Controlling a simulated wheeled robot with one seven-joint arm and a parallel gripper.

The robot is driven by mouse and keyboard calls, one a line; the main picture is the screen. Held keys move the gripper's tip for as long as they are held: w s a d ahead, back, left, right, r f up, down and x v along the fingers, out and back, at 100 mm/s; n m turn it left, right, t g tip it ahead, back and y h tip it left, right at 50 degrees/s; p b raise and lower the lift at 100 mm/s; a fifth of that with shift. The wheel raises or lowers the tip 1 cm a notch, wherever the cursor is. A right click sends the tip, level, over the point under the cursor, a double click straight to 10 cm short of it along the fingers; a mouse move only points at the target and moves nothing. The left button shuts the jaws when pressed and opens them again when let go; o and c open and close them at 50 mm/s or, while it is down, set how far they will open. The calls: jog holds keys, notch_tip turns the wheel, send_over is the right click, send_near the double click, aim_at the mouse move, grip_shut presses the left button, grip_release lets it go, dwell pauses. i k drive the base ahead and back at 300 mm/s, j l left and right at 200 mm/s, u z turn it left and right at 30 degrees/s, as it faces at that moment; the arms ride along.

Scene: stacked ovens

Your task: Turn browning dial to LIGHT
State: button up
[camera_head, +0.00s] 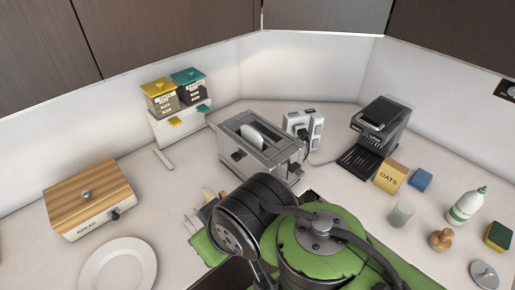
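The grey toaster (226,143) stands on the counter in the middle of the head view. A pale slice of bread (252,133) sticks up from its top. One dark lever (238,155) shows low on its near side and another dark part (295,173) on its right end. I cannot make out the browning dial or its setting. My black and green arm is in front of the toaster's lower right and hides part of the counter. My gripper seems to be among the parts at the arm's left end (206,217), apart from the toaster; its fingers are unclear.
A wooden-topped bread box (85,212) and white plate (119,267) stand left. Two canisters (160,98) sit on a white stand behind. A power outlet block (303,132), black coffee machine (376,130), oats box (389,177) and bottle (466,206) stand right.

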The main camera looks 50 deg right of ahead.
aim_at(300, 173)
jog(key=z, duration=1.35)
